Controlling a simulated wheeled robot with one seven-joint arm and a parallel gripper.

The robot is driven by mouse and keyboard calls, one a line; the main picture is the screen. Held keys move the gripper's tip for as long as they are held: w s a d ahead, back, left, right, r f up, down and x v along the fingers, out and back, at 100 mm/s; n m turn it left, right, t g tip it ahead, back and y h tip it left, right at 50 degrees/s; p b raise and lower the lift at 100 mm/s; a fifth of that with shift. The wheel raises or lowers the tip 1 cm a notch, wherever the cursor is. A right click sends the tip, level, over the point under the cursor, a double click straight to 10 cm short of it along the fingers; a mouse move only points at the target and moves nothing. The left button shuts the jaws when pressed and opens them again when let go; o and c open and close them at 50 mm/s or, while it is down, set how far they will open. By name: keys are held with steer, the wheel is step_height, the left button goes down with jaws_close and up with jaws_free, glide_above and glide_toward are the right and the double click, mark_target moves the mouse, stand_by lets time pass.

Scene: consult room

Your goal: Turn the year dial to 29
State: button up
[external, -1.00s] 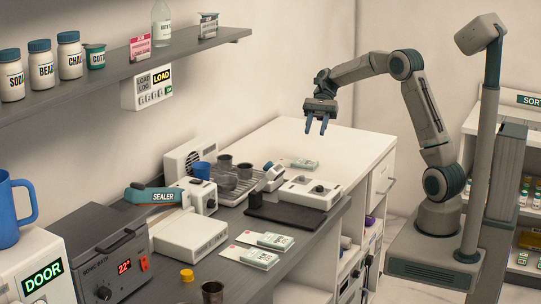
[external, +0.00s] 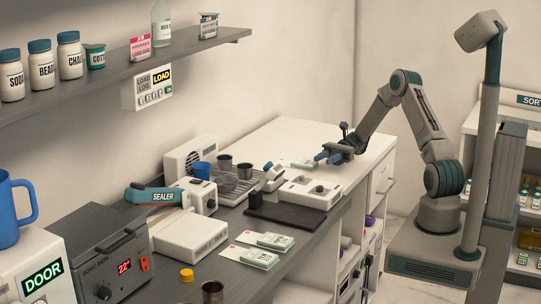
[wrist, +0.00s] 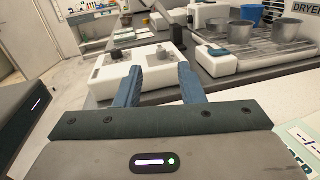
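A white box-shaped device (external: 308,193) with dark knobs on top stands on the counter. In the wrist view the device (wrist: 128,72) shows two knobs, a left one (wrist: 110,55) and a right one (wrist: 160,53). The year dial's markings are too small to read, so I cannot tell which knob it is or its setting. My gripper (external: 322,157) is above the counter, just behind and to the right of the device, tilted to near level. Its fingers (wrist: 160,72) are apart with nothing between them, and the right knob shows beyond the gap. No contact is visible.
A black mat (external: 286,216) lies in front of the device. A rack with metal cups (wrist: 270,50) stands beside it. Labelled packets (external: 300,163) lie on the counter near my gripper. The white counter behind (external: 290,135) is mostly clear.

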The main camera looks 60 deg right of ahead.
mark_target(302, 176)
steer(key=shift+a+f, duration=0.1)
steer(key=shift+f, duration=0.8)
steer(key=a+p, duration=0.1)
steer(key=a, duration=0.3)
steer(key=w+a+p, duration=0.1)
steer(key=a, duration=0.4)
steer(key=w+a+p, duration=0.1)
steer(key=a, duration=0.3)
steer(key=shift+w+a, duration=0.2)
steer(key=shift+w, duration=0.05)
jaws_close()
